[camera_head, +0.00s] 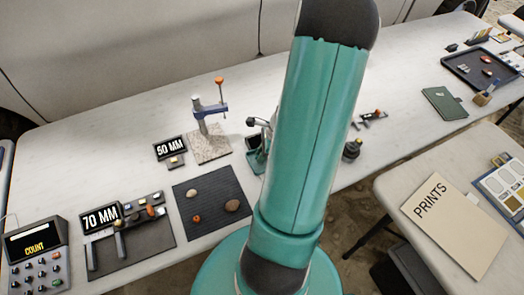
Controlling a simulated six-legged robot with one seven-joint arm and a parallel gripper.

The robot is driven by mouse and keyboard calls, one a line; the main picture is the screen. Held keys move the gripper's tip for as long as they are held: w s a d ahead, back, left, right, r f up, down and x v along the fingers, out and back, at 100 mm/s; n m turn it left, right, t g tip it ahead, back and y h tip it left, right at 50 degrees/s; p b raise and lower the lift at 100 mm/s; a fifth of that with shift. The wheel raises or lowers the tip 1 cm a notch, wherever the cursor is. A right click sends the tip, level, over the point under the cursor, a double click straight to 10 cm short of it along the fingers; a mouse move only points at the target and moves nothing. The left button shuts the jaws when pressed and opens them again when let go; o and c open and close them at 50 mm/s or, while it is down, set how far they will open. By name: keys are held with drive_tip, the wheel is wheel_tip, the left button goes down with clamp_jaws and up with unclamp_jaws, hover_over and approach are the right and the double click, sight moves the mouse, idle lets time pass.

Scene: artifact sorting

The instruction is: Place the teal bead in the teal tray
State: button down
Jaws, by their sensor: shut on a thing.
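My teal arm fills the middle of the head view and covers part of the table. My gripper does not show; it is out of frame or behind the arm. I cannot make out a teal bead. A small teal object (257,160) shows at the left edge of my arm, partly hidden by it. I cannot tell whether it is the teal tray. A dark mat (212,203) on the white table (110,150) holds a few small pebble-like pieces, none clearly teal.
A stand with an orange knob (220,81) rises behind the mat. Signs marked 50 MM (169,148) and 70 MM (101,218) and a counter (36,257) stand left. A dark tray (483,68) and green notebook (444,103) lie right. A PRINTS folder (453,224) is on another table.

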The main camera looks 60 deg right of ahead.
drive_tip(key=shift+a+f, duration=0.1)
drive_tip(key=shift+f, duration=0.05)
drive_tip(key=c, duration=1.4)
unclamp_jaws()
drive_tip(key=shift+o, duration=0.2)
drive_tip(key=v, duration=1.2)
drive_tip(key=w+a+r+n+h, duration=0.1)
drive_tip(key=w+a+r+n, duration=0.45)
drive_tip(key=a+n, duration=0.2)
drive_tip(key=w+a+r+n+h, duration=0.1)
drive_tip(key=w+a+r+n, duration=0.3)
drive_tip(key=a+r+n, duration=0.4)
drive_tip(key=s+a+r+n+t, duration=0.1)
drive_tip(key=a+r+n, duration=0.3)
drive_tip(key=a, duration=0.5)
drive_tip(key=s+a+r+n+t, duration=0.1)
drive_tip(key=s+a+r+n, duration=0.1)
drive_tip(key=a+n, duration=0.7)
drive_tip(key=shift+a+r+h, duration=0.35)
drive_tip(key=shift+r+h, duration=0.05)
drive_tip(key=shift+r, duration=0.5)
drive_tip(key=shift+s, duration=0.1)
